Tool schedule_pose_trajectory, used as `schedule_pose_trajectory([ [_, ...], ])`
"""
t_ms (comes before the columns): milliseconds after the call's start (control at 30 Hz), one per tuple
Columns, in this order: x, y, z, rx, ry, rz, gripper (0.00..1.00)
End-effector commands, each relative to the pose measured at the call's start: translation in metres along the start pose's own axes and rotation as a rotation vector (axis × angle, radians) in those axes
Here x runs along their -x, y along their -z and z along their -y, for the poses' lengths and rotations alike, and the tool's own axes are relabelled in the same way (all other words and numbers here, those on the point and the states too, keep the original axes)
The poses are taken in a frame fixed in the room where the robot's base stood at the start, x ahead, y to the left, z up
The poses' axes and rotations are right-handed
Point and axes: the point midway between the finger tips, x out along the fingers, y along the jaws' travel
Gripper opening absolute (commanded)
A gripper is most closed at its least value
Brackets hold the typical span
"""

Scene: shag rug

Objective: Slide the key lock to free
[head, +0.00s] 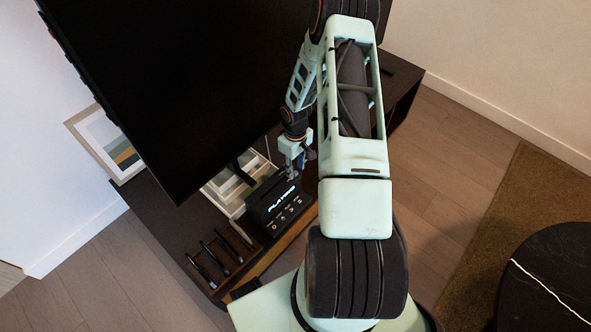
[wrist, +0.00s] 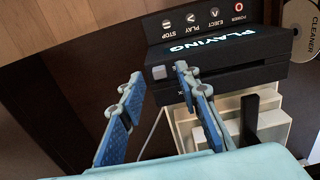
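A black player (head: 268,212) with a lit "PLAYING" display stands on the dark cabinet. It also shows upside down in the wrist view (wrist: 225,62), with its stop, play, eject and power buttons on the front. A small grey square piece (wrist: 159,72) sits on its top near one end; it may be the key lock, but I cannot read its label. My gripper (wrist: 158,74) is open, with blue-padded fingertips on either side of this piece. I cannot tell whether they touch it. In the head view my gripper (head: 294,165) is over the player's back corner.
A large black TV screen (head: 165,75) rises beside my arm. A pale tiered holder (wrist: 215,122) stands behind the player.

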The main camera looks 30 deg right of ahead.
Motion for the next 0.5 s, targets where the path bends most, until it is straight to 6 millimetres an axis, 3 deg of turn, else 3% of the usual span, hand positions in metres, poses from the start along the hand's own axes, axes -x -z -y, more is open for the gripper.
schedule_pose_trajectory([
  [300,0.062,0.000,-0.001,0.000,-0.002,-0.001,0.30],
  [500,0.091,0.000,0.000,0.000,0.000,0.000,0.30],
])
